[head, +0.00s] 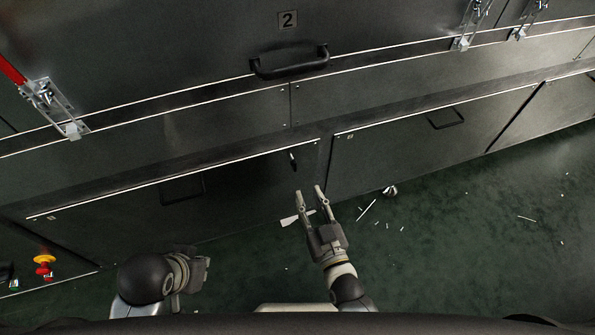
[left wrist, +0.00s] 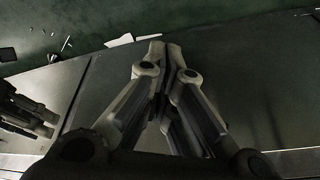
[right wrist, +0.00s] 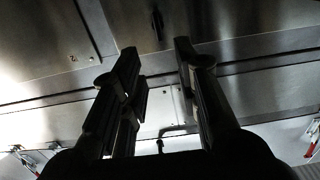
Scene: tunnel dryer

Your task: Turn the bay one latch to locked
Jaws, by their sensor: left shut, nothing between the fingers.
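A small dark latch (head: 293,161) sits near the right end of the lower left panel (head: 235,190) in the head view. It looks roughly upright, tilted slightly; no lock marking is readable. It also shows at the top of the right wrist view (right wrist: 157,25). My right gripper (head: 309,192) is open and empty, pointing at the panel, just below the latch and apart from it. In the right wrist view the latch appears beyond the gap between the fingers (right wrist: 156,50). My left gripper (left wrist: 165,48) is shut and empty; in the head view it is low at the left (head: 200,272).
A large upper door marked 2 (head: 288,20) has a black bar handle (head: 290,63). A metal toggle clamp (head: 52,108) with a red handle is at left. A red and yellow button (head: 44,262) is low at left. White scraps (head: 367,210) litter the green floor.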

